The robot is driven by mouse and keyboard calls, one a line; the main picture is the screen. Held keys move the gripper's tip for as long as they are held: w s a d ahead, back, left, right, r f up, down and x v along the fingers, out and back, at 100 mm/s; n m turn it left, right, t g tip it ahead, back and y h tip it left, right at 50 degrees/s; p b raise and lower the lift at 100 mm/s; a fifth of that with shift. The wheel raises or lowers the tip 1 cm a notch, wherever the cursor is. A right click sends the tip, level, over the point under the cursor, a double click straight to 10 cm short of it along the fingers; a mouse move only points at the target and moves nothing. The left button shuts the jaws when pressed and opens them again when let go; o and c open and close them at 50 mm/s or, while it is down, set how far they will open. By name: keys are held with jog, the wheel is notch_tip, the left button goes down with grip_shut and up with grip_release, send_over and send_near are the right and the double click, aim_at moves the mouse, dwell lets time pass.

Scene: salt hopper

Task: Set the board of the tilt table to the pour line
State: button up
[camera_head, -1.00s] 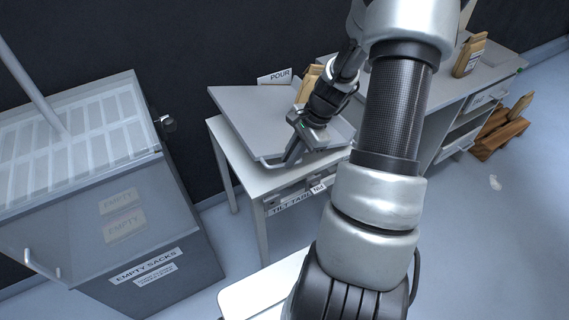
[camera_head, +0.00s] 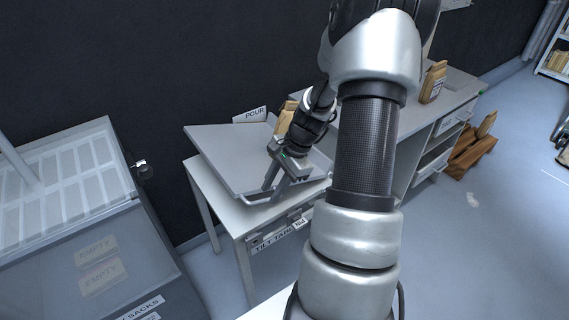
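The tilt table (camera_head: 218,192) stands against the dark wall, with a label on its front edge. Its grey board (camera_head: 228,152) sits above the tabletop, and its front edge looks raised clear of it. A bar handle (camera_head: 246,199) runs along the board's front edge. A white POUR sign (camera_head: 250,115) stands behind the board's back edge. No pour line can be made out. My gripper (camera_head: 273,194) points down at the bar handle, its two fingers apart with a gap showing between them. Whether they touch the bar is unclear. My arm hides the board's right part.
A paper sack (camera_head: 287,112) shows behind the board. Another sack (camera_head: 433,82) stands on the counter (camera_head: 464,88) at right. A bin for empty sacks (camera_head: 90,235) stands at left.

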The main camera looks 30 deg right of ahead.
jog(key=p+v, duration=0.1)
jog(key=v, duration=1.4)
jog(key=shift+r+p, duration=0.35)
jog(key=shift+r, duration=0.05)
jog(key=shift+s+r, duration=0.1)
